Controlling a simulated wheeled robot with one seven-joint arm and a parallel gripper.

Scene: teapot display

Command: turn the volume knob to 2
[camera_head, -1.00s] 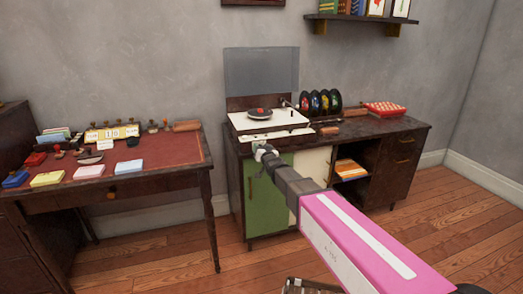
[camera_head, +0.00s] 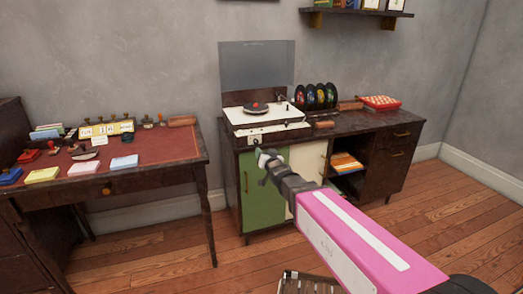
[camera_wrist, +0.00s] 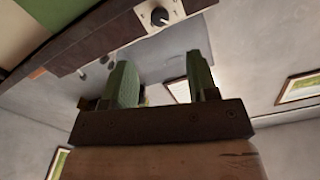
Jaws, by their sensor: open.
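The volume knob (camera_wrist: 160,16) is a small round dark knob with a light mark, set on a white panel at the top of the wrist view. In the head view the knob (camera_head: 255,139) is tiny, on the front of the white record player (camera_head: 285,129). I cannot read any numbers around it. My gripper (camera_wrist: 160,62) is open and empty, its two green fingers apart, and the knob lies beyond their tips without contact. In the head view my gripper (camera_head: 264,157) is just below the knob panel, in front of the green cabinet door.
The record player stands on a dark cabinet (camera_head: 345,126) with a raised clear lid (camera_head: 257,72) behind. A red-topped desk (camera_head: 150,150) with stamps is at left.

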